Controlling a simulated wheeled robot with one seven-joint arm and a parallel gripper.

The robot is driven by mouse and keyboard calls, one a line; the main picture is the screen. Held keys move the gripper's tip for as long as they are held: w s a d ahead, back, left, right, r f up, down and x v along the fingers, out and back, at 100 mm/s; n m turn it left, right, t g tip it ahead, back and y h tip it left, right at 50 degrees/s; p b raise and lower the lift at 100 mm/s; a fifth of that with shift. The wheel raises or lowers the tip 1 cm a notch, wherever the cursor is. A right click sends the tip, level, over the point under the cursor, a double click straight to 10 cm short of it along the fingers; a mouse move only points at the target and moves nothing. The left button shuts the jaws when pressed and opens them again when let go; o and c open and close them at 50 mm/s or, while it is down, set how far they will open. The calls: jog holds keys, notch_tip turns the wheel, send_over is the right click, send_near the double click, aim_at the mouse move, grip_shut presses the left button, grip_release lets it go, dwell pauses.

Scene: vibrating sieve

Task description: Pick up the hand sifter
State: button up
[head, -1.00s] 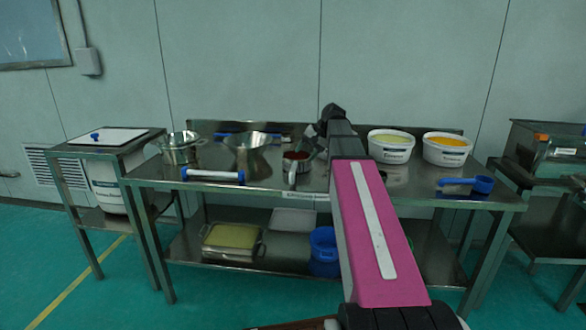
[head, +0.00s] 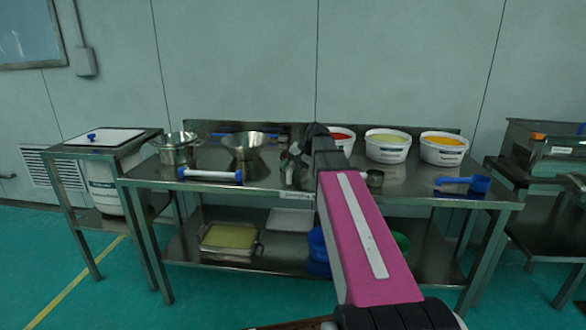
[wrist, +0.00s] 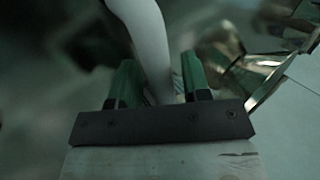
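The hand sifter is most likely the small metal cup with an upright handle near the front of the steel table. In the head view my gripper (head: 292,172) is down at it and covers most of it. In the wrist view a pale curved handle (wrist: 149,45) runs between the two green fingers of my gripper (wrist: 160,85). The fingers stand apart, with a narrow gap visible beside the handle. Shiny metal surfaces show blurred at the right of the wrist view; I cannot tell which are the sifter's.
The steel table (head: 400,197) holds a metal pot (head: 178,153), a wide bowl (head: 245,150), a blue-ended roller (head: 210,175), a blue scoop (head: 465,184), and red (head: 342,142), pale (head: 387,150) and yellow (head: 443,152) tubs. A small dark metal cup (head: 375,179) stands right of my arm.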

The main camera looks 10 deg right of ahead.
grip_shut()
jog(key=shift+r, duration=0.1)
jog(key=shift+r, duration=0.4)
jog(key=r, duration=0.2)
jog(key=s+r, duration=0.1)
jog(key=shift+a+r, duration=0.25)
jog(key=shift+r, duration=0.05)
jog(key=s+a+r, duration=0.6)
jog(key=s, duration=0.2)
jog(key=shift+a+r, duration=0.2)
jog(key=shift+a, duration=0.15)
jog(key=shift+r, duration=0.15)
notch_tip(320, 180, up, 2)
jog(key=shift+r, duration=0.1)
